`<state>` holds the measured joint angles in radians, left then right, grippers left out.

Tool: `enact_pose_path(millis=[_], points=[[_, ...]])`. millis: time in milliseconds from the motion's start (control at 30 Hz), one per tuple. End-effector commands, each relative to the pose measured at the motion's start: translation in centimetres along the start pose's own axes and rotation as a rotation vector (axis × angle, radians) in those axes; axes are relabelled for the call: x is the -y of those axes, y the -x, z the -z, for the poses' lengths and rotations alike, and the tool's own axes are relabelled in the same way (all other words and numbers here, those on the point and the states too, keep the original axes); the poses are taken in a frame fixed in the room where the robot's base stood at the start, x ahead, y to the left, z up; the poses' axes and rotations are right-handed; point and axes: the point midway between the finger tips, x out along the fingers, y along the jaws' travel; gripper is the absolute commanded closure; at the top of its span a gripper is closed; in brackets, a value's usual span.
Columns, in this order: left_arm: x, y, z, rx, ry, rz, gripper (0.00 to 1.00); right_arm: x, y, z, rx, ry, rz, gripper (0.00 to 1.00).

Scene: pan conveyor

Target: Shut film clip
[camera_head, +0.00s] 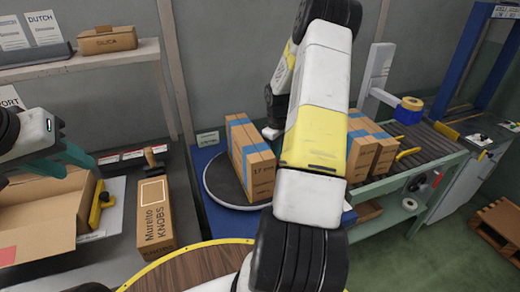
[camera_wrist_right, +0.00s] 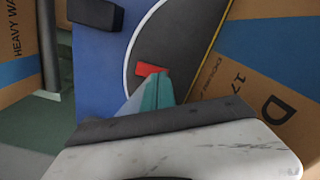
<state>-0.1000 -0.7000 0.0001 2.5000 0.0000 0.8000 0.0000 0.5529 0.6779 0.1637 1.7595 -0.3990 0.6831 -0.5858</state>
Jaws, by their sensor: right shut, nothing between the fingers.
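A small red piece (camera_wrist_right: 150,69), possibly the film clip, shows at the dark turntable's edge in the right wrist view. I cannot tell if it is open or shut. My right gripper (camera_wrist_right: 158,78) is shut and empty, its teal fingertips overlapping the red piece in that view; contact is unclear. In the head view my right arm hides this gripper and the red piece. My left gripper (camera_head: 45,168) is at the left, above an open carton, with its teal fingers apart and nothing seen between them.
Cartons with blue bands (camera_head: 251,160) stand on the round turntable (camera_head: 222,182). An open carton (camera_head: 40,222) and a knobs box (camera_head: 154,215) are on the left bench. A pallet (camera_head: 497,228) lies at right.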

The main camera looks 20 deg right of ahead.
Motion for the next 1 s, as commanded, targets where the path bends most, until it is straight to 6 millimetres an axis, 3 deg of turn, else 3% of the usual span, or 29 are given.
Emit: enact_pose_path(millis=[600,1000], points=[[0.0,0.0,0.0,0.000,0.000,0.000,0.64,0.0,5.0,0.1,-0.001,0.001,-0.001,1.00],[0.0,0.0,0.0,0.000,0.000,0.000,0.64,0.0,5.7,0.0,0.000,0.001,0.000,1.00]])
